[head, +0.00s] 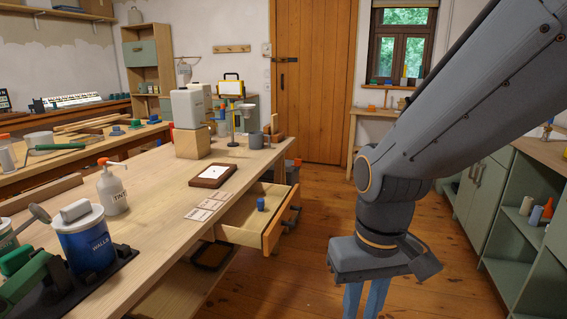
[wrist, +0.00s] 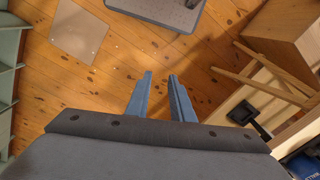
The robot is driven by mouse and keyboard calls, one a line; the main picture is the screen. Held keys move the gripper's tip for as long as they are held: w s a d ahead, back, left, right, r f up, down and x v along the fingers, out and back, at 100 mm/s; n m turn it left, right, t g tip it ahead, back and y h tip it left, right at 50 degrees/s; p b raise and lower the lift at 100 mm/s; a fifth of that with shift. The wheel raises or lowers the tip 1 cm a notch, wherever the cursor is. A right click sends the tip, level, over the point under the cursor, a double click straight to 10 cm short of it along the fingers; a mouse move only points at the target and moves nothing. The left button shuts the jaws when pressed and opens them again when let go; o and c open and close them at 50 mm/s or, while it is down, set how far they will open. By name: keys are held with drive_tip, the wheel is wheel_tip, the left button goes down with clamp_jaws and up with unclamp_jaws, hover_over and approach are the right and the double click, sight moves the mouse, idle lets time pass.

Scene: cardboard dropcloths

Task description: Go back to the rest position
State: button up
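My gripper (head: 364,302) hangs at the end of my grey arm, over the wooden floor, to the right of the workbench. In the head view its blue fingers point down and run out of the bottom edge. In the wrist view the two fingers of my gripper (wrist: 160,76) stand apart with bare floor showing between them. It is open and holds nothing. The workbench's drawer (head: 247,238) is pulled out, with a small blue item (head: 261,204) inside it. The gripper is apart from the drawer.
The workbench (head: 155,178) carries a blue paint can (head: 86,243), a white pump bottle (head: 112,192) and a brown framed tray (head: 213,176). Green cabinets (head: 483,190) stand at the right. The floor (head: 320,215) between bench and cabinets is clear.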

drive_tip(key=d+r+m+p, duration=0.1)
drive_tip(key=d+r+p, duration=0.5)
drive_tip(key=p, duration=0.4)
drive_tip(key=shift+s+d+r+m+p, duration=0.25)
drive_tip(key=shift+s+m+p, duration=0.1)
drive_tip(key=shift+m, duration=0.05)
